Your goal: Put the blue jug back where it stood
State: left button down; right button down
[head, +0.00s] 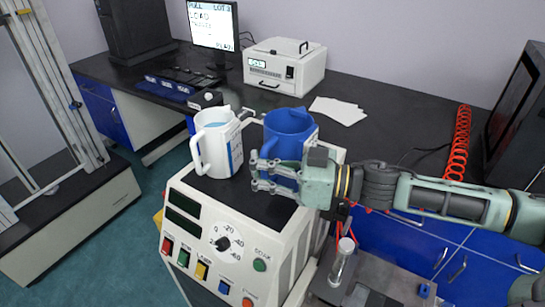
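The blue jug (288,133) stands on, or just above, the dark top of a white instrument (262,207), its handle towards the left. My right gripper (258,172) comes in from the right, in front of the jug's lower part. Its fingers look spread apart, with blue showing between them. The fingers hide part of the jug's base and lower handle, so contact cannot be made out. A white jug (215,150) with a blue label stands upright to the left of the blue jug. My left gripper is not in view.
The instrument's front has a dial (223,243) and coloured buttons. Behind it, a dark bench carries a white box device (285,68), white papers (338,110), a monitor (213,24) and a red coiled hose (460,140). A metal frame machine (60,100) stands at the left.

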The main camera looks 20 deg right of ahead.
notch_tip(320, 180, down, 5)
jog(key=w+a, duration=0.2)
jog(key=shift+a+f, duration=0.2)
dwell(0.5)
jog(key=c, duration=2.5)
grip_release()
jog(key=shift+f, duration=0.35)
jog(key=shift+c, duration=0.2)
jog(key=o, duration=0.7)
